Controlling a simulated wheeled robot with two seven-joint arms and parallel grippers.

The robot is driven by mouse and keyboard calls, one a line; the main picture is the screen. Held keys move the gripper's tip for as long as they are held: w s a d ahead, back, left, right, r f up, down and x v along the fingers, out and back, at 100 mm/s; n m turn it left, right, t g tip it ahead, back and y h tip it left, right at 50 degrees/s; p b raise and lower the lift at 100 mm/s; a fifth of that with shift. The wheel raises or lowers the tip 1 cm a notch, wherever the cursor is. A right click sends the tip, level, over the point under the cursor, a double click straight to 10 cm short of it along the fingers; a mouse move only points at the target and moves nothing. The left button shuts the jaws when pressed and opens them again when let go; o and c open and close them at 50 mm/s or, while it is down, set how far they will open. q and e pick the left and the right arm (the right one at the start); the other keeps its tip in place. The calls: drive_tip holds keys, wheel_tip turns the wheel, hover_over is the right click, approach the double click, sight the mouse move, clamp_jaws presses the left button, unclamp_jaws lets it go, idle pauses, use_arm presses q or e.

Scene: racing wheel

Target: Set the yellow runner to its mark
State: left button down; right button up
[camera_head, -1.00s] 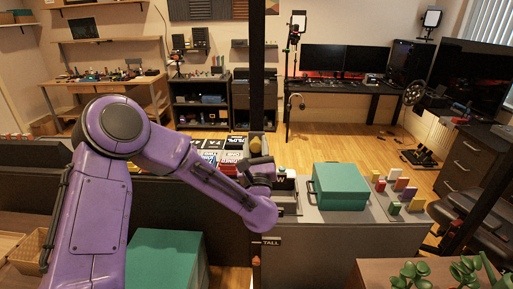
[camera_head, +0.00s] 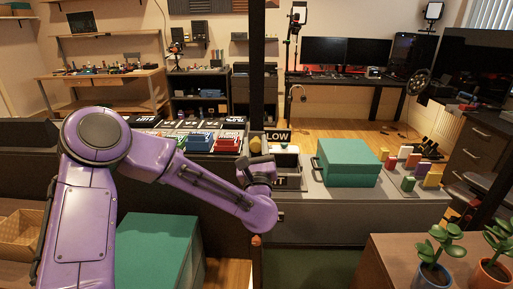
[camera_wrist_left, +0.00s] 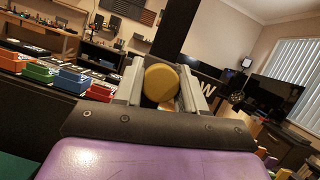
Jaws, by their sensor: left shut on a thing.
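The yellow runner (camera_head: 255,145) is at a dark upright post (camera_head: 257,70) in the middle of the head view. In the left wrist view, the runner's round yellow end (camera_wrist_left: 162,83) sits between the grey fingers of my left gripper (camera_wrist_left: 160,88), which is shut on it. In the head view, most of this gripper (camera_head: 258,162) is hidden behind my purple wrist. A LOW sign (camera_head: 277,136) is right of the post, near the runner's height. A lower sign (camera_head: 280,184) is partly hidden; its letters seem to end in IT. My right gripper is out of view.
A teal box (camera_head: 348,163) and several coloured blocks (camera_head: 410,165) stand on the grey counter to the right. Several coloured boxes (camera_head: 200,141) are on the left, behind my arm. Potted plants (camera_head: 435,255) are at the front right.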

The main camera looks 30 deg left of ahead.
use_arm(q)
drive_tip(key=c, duration=0.7)
unclamp_jaws()
drive_tip(key=shift+d, duration=0.1)
drive_tip(key=b+v, duration=0.4)
drive_tip(key=v, duration=0.6)
drive_tip(key=shift+s, duration=0.15)
drive_tip(key=shift+d, duration=0.15)
